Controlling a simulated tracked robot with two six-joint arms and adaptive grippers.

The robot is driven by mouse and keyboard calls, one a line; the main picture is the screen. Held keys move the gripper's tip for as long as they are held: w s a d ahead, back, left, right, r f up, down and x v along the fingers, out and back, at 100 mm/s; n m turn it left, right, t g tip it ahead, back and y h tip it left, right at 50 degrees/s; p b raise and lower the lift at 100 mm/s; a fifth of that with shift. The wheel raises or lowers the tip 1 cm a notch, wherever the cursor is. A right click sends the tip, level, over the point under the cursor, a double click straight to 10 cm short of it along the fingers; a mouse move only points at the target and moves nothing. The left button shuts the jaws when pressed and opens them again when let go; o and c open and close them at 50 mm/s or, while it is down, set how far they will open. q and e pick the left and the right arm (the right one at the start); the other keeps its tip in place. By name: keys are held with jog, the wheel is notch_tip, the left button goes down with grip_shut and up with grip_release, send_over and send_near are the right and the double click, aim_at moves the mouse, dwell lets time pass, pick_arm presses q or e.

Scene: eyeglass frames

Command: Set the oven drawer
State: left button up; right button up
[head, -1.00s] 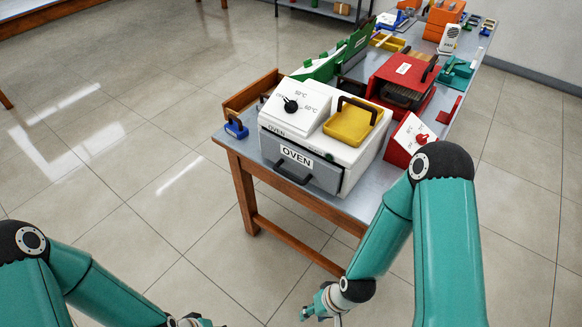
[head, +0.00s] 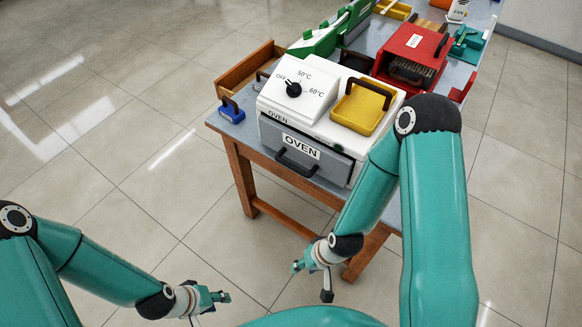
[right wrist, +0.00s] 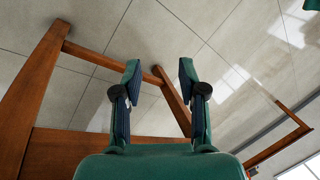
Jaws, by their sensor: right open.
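The white oven (head: 322,122) stands at the near end of the table, with a dial and temperature marks on its sloped top. Its grey drawer (head: 327,172), labelled OVEN, has a dark bar handle (head: 296,168) on the front. The drawer front looks close to the oven body; I cannot tell whether it is fully shut. My right gripper (head: 312,278) is empty, below and in front of the oven, and its open fingers (right wrist: 158,85) show in the right wrist view. My left gripper (head: 212,305) is low at the left, apart from the table; its jaw opening is unclear.
A yellow tray (head: 358,112) with a dark handle sits on the oven's top. A blue handled block (head: 231,112) and a wooden box (head: 246,72) are at its left. A red machine (head: 410,52) stands behind. The floor left of the table (head: 236,160) is clear.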

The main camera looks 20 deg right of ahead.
aim_at(291, 166)
jog(key=w+a+r+m+t+h+b, duration=0.2)
jog(key=w+m+t+b, duration=0.2)
jog(key=w+t+b, duration=1.05)
jog(key=s+d+r+m+t+h+b, duration=0.55)
jog(key=m+b, duration=0.55)
jog(key=b, duration=1.9)
jog(key=w+r+p, duration=0.1)
jog(key=w, duration=0.4)
jog(key=w+r+g+y+p, duration=0.1)
jog(key=w, duration=0.4)
jog(key=w+r+g, duration=0.1)
jog(key=w, duration=0.4)
jog(key=shift+r+p, duration=0.3)
jog(key=shift+p, duration=0.1)
jog(key=shift+w+d+r+y, duration=0.15)
jog(key=shift+w+y, duration=0.2)
jog(key=shift+w, duration=0.2)
